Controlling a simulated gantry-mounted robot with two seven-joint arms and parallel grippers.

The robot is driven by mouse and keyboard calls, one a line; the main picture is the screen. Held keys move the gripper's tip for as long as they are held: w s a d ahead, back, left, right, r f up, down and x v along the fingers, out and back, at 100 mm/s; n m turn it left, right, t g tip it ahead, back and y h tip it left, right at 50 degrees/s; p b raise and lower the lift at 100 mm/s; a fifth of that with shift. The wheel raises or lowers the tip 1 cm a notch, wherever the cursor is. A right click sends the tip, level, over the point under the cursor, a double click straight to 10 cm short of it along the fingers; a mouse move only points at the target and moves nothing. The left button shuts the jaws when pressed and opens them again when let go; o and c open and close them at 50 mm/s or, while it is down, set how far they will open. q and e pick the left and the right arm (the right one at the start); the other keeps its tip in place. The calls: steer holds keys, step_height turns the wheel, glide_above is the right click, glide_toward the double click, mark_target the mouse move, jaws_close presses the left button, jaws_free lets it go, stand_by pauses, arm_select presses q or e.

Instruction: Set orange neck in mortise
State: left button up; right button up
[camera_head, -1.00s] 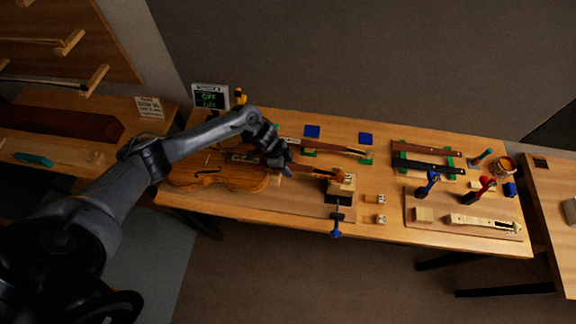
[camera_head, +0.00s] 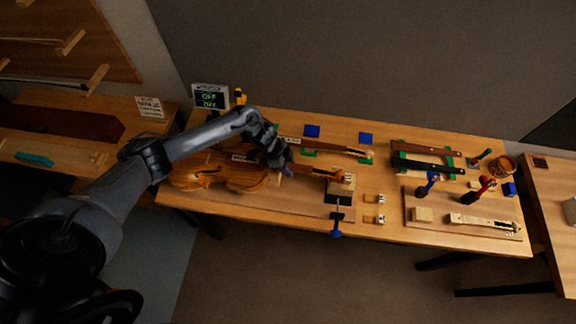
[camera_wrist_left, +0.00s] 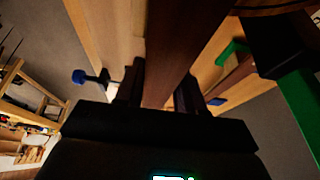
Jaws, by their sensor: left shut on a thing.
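The violin body (camera_head: 215,178) lies flat at the left end of the bench. My left gripper (camera_head: 283,162) is at its right-hand end, shut on the orange neck. The neck (camera_head: 312,171) runs right from the gripper, and its orange scroll end is close to a wooden block (camera_head: 342,186) with a dark clamp. In the left wrist view the neck (camera_wrist_left: 172,45) passes as a dark brown strip between the two fingers (camera_wrist_left: 160,88). The mortise and the neck's heel are hidden by the gripper, so I cannot tell whether they meet. My right gripper is out of view.
A second neck (camera_head: 335,149) rests on green supports just behind. A dark fingerboard (camera_head: 428,165) lies in a green rack further right. A blue-handled clamp (camera_head: 336,228) hangs at the front edge. A small display (camera_head: 209,97) stands at the back left.

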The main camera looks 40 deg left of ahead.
arm_select(q)
steer(key=o, duration=1.3)
steer(key=shift+c, duration=0.2)
steer(key=shift+r, duration=0.1)
steer(key=v, duration=0.9)
steer(key=shift+r, duration=0.1)
steer(key=shift+b+v, duration=0.3)
steer(key=shift+v, duration=0.45)
